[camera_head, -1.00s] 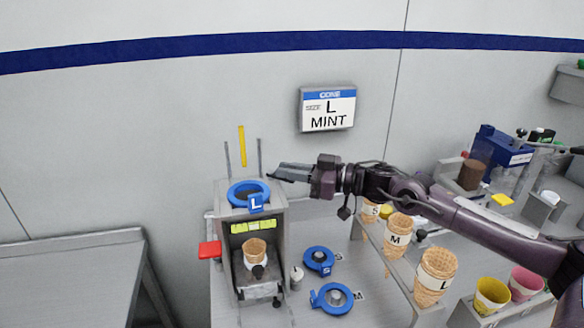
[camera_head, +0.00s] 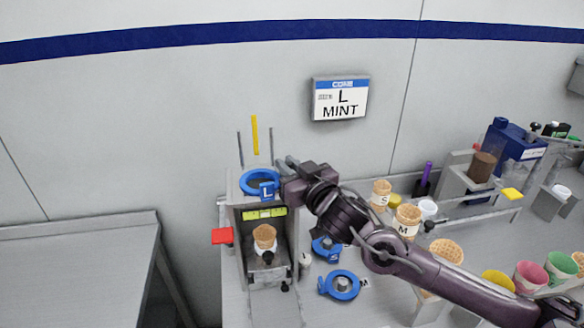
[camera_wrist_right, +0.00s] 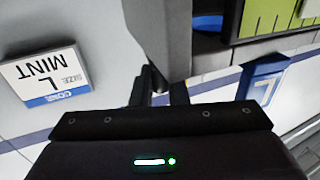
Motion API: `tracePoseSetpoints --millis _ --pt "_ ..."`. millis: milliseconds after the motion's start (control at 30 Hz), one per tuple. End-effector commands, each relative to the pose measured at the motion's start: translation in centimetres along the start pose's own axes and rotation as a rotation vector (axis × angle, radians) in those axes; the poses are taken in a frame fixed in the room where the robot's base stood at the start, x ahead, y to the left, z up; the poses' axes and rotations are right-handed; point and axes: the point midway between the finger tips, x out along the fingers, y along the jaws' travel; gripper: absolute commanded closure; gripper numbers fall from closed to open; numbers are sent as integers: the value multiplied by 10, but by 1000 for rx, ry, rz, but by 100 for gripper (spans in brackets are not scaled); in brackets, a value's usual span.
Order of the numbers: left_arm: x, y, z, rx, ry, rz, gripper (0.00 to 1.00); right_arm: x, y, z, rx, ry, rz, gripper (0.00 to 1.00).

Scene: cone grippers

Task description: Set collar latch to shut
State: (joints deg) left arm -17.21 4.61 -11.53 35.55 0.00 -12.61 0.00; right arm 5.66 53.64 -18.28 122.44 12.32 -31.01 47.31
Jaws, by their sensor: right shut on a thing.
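The blue ring collar (camera_head: 259,182) marked L sits on top of the grey press frame (camera_head: 239,240). My right gripper (camera_head: 288,167) is at the collar's right edge, shut on a small part there that I take to be the collar latch; the gripper hides it. In the right wrist view the closed fingertips (camera_wrist_right: 165,92) meet a grey piece (camera_wrist_right: 160,40). The blue L tag (camera_wrist_right: 263,82) shows upside down beside them. The latch's position cannot be read. My left gripper is not in view.
A cone (camera_head: 265,236) stands inside the frame, with a red paddle (camera_head: 222,236) at its left. Thin posts and a yellow rod (camera_head: 255,135) rise behind the collar. Loose blue rings (camera_head: 341,285) lie at right, near cone racks. The left table (camera_head: 75,265) is clear.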

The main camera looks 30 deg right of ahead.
Motion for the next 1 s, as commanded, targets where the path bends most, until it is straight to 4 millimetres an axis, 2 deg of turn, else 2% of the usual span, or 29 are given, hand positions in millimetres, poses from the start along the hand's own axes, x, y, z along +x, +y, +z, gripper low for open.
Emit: tracePoseSetpoints --millis 567,600,733,1000 --pt "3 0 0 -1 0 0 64 1 -1 -2 0 5 37 100" --pt "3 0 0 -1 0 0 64 1 -1 -2 0 5 37 85" --pt "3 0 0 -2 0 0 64 1 -1 -2 0 4 37 68" --pt "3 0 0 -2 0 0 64 0 -2 0 -1 2 36 67"
